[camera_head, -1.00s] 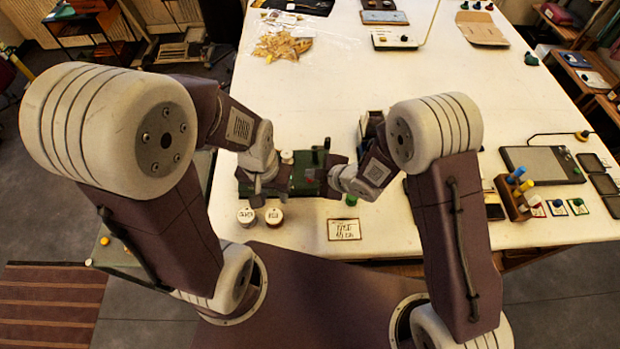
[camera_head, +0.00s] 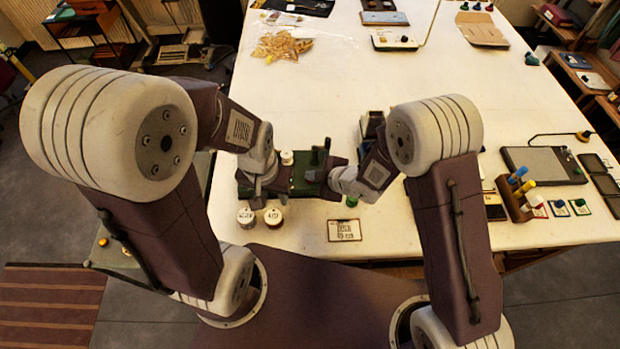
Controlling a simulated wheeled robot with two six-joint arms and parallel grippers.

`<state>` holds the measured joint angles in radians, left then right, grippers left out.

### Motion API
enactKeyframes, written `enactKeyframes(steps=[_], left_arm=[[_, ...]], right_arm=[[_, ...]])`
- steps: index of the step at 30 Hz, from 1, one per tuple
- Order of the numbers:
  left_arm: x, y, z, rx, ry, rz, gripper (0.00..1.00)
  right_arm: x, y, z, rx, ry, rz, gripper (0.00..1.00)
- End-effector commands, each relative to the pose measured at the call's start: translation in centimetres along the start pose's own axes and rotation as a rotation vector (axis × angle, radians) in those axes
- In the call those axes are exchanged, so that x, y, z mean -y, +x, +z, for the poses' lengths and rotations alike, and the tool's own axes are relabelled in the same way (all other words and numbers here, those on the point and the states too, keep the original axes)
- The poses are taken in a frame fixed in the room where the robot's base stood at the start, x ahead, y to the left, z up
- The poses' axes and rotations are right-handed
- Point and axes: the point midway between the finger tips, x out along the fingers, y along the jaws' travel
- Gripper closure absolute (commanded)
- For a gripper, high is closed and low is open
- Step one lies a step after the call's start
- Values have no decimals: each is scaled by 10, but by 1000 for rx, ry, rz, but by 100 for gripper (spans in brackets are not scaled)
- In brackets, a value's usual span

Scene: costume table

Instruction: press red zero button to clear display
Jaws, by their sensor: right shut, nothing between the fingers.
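A dark green device (camera_head: 303,187) sits at the near left of the white table, between my two wrists. I cannot make out a red button or a display on it, as the grippers cover much of it. My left gripper (camera_head: 259,196) is at the device's left end; its fingers are too small and dark to read. My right gripper (camera_head: 322,175) is shut and empty, over the right part of the device. Whether either gripper touches the device cannot be told.
Two labelled jars (camera_head: 246,216) (camera_head: 273,217) and a label card (camera_head: 344,230) stand near the front edge. A dark flat pad (camera_head: 543,164) and a wooden holder of markers (camera_head: 513,202) are at the right.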

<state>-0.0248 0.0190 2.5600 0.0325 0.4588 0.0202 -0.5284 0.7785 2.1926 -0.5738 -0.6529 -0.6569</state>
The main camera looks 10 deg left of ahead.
Motion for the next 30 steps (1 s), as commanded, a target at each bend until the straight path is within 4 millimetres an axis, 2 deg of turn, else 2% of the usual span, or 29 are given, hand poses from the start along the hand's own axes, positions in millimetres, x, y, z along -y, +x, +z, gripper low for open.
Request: enactKeyframes(steps=[11, 21, 30], left_arm=[[0, 0, 0, 0, 0, 0, 64], [0, -14, -1, 0, 0, 0, 64], [0, -13, -1, 0, 0, 0, 64]], right_arm=[[0, 0, 0, 1, 0, -1, 100], [-9, -12, -9, 1, 0, 0, 100], [-9, -12, -9, 1, 0, -1, 100]])
